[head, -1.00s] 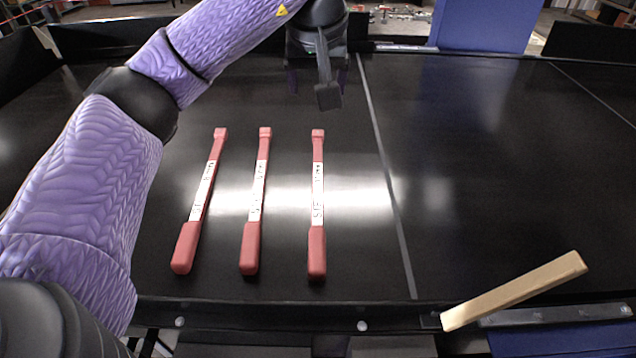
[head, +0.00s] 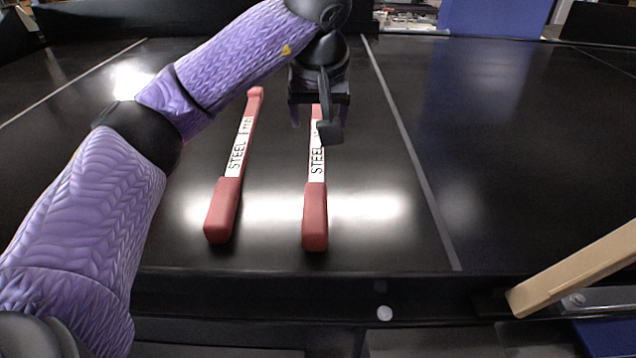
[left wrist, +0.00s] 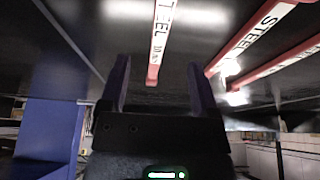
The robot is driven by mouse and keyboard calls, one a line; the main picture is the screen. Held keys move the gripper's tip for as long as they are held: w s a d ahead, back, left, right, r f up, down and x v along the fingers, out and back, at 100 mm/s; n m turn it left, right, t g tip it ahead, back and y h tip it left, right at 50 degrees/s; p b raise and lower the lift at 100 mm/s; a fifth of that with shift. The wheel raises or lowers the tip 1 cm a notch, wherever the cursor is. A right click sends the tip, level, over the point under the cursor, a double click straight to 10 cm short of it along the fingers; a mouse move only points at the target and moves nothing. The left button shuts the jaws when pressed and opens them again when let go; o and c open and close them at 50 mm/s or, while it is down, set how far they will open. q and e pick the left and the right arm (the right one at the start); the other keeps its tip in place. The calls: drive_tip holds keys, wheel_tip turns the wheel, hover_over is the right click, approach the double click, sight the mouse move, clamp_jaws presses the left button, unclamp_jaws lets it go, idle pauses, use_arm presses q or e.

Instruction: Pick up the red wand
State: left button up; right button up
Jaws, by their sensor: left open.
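Two red wands with white "STEEL" labels lie on the black conveyor (head: 480,150) in the head view. The left one (head: 222,210) lies slightly slanted; the right one (head: 315,215) points almost straight away from me. My left gripper (head: 322,118) is open over the right wand's far, narrow end, covering part of it. In the left wrist view, this wand (left wrist: 152,74) shows between the open fingers (left wrist: 158,78), with no visible grip. Two more wands show at the right there, one of them (left wrist: 246,48) nearer. My right gripper is not in view.
A tan bar (head: 575,267) sticks up at the front right edge. A blue panel (head: 495,17) stands behind the conveyor. The conveyor right of the grey line (head: 410,150) is clear. My left arm covers part of the left side.

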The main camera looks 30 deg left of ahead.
sight(317, 155)
use_arm(q)
drive_tip(key=x, duration=0.9)
drive_tip(key=shift+w+a+f, duration=0.1)
drive_tip(key=shift+a+f, duration=0.2)
drive_tip(key=shift+f, duration=0.05)
drive_tip(key=shift+r, duration=0.1)
clamp_jaws()
